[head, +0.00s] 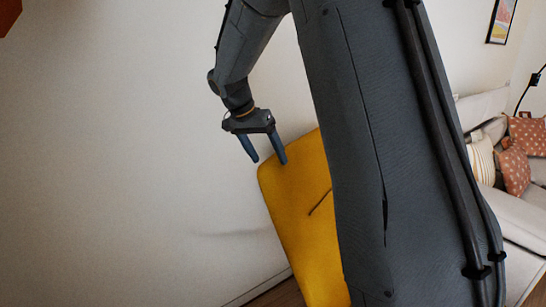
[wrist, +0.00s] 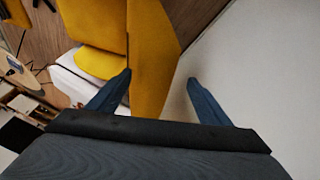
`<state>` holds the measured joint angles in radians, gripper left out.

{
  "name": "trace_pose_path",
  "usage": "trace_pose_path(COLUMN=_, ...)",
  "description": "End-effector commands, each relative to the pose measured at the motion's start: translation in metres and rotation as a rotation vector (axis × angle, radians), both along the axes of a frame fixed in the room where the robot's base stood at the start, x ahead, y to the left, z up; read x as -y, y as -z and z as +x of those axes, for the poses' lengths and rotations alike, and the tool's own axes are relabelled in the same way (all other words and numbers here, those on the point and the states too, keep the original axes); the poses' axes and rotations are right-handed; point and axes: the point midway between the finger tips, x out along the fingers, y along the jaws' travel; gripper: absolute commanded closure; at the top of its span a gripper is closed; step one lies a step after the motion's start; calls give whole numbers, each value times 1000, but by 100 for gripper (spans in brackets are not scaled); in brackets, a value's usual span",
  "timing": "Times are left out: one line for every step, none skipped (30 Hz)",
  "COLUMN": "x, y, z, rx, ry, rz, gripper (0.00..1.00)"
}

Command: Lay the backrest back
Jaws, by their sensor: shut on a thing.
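The yellow backrest (head: 290,190) stands upright, leaning slightly, near the wall in the head view. My arm hides its right part. My gripper (head: 264,160) is at its upper left corner, with one finger in front of the yellow face. In the wrist view, my gripper (wrist: 160,88) has its fingers on either side of the backrest (wrist: 154,65), shut on its edge. The left finger overlaps the yellow surface; a gap seems to show by the right finger. More yellow upholstery (wrist: 95,20) shows at the upper left; I cannot tell which part it is.
The pale wall (head: 120,140) is close behind the backrest and fills the left of the head view. A light sofa (head: 520,215) with patterned cushions (head: 515,170) stands at the right. Wooden floor (wrist: 40,35) and a small round table (wrist: 18,70) show in the wrist view.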

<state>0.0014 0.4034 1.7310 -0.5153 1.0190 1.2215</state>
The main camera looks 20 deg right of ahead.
Motion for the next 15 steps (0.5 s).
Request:
trace_pose_path(x=-1, y=4, z=-1, rx=-1, ry=4, rz=6, gripper=68)
trace_pose_path(x=-1, y=4, z=-1, rx=-2, ry=4, rz=6, gripper=68)
trace_pose_path(x=-2, y=4, z=-1, rx=-2, ry=3, rz=6, gripper=68)
trace_pose_path(x=-2, y=4, z=-1, rx=-2, ry=3, rz=6, gripper=68)
trace_pose_path(x=-2, y=4, z=-1, rx=-2, ry=3, rz=6, gripper=68)
trace_pose_path(x=-2, y=4, z=-2, rx=-2, ry=3, rz=6, gripper=27)
trace_pose_path(x=-2, y=4, z=-1, rx=-2, ry=3, rz=6, gripper=21)
trace_pose_path(x=-2, y=4, z=-1, rx=-3, ry=2, rz=5, gripper=16)
trace_pose_path(x=-2, y=3, z=-1, rx=-3, ry=2, rz=5, gripper=12)
trace_pose_path(x=-2, y=3, z=-1, rx=-3, ry=2, rz=5, gripper=12)
trace_pose_path(x=-2, y=3, z=-1, rx=-2, ry=2, rz=4, gripper=12)
trace_pose_path(x=-2, y=2, z=-1, rx=-2, ry=2, rz=4, gripper=12)
trace_pose_path(x=-2, y=2, z=-1, rx=-2, ry=2, rz=3, gripper=12)
trace_pose_path(x=-2, y=2, z=-1, rx=-2, ry=1, rz=3, gripper=12)
trace_pose_path(x=-2, y=2, z=-1, rx=-2, ry=1, rz=3, gripper=12)
